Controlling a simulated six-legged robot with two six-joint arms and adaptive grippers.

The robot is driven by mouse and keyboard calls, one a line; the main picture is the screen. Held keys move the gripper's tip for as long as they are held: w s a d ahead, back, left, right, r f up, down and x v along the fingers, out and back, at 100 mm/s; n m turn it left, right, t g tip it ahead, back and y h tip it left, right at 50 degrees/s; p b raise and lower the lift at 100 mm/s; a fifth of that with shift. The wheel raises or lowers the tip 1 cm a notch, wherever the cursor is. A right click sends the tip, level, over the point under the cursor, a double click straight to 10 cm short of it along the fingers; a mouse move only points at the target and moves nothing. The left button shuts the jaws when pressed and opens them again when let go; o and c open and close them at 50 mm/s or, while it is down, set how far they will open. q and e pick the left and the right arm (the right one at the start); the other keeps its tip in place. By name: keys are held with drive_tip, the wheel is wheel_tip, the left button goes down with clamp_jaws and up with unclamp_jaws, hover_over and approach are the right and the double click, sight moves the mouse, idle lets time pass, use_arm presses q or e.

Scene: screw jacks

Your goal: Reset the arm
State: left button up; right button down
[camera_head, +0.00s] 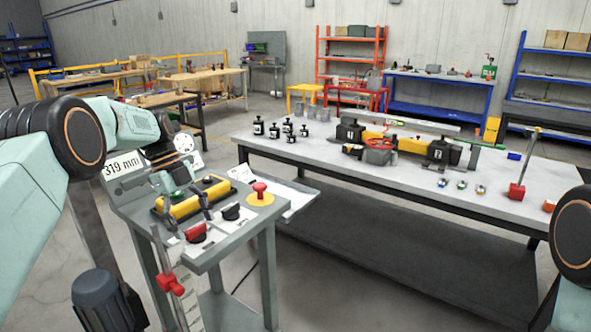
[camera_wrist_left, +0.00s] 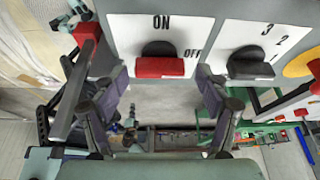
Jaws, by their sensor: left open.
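My left gripper (camera_head: 187,214) is over the front of the grey control console (camera_head: 255,237), by its switches. It is open, with nothing between its fingers that it grips. In the left wrist view, the fingers of my left gripper (camera_wrist_left: 160,82) are spread apart, with the red rotary switch (camera_wrist_left: 160,67) just beyond the gap between their tips. The red switch (camera_head: 196,232) is on a white plate marked ON and OFF. I cannot tell whether a finger touches it. My right gripper is out of view; only part of my right arm shows at the right edge.
A black numbered knob (camera_wrist_left: 250,62) sits beside the red switch. A red emergency button (camera_head: 259,188) stands on a yellow base. The long workbench (camera_head: 330,165) behind carries black screw jacks (camera_head: 258,126) and a test rig. Grey floor is open between the benches.

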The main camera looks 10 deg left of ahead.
use_arm(q)
drive_tip(key=shift+n, duration=0.5)
drive_tip(key=shift+m, duration=0.9)
drive_tip(key=shift+s+n+t, duration=0.2)
drive_tip(key=shift+n+t, duration=0.1)
drive_tip(key=shift+n, duration=1)
drive_tip(key=shift+w+d+n+b, duration=0.1)
drive_tip(key=shift+w+n+b, duration=0.05)
drive_tip(key=shift+n+b, duration=0.25)
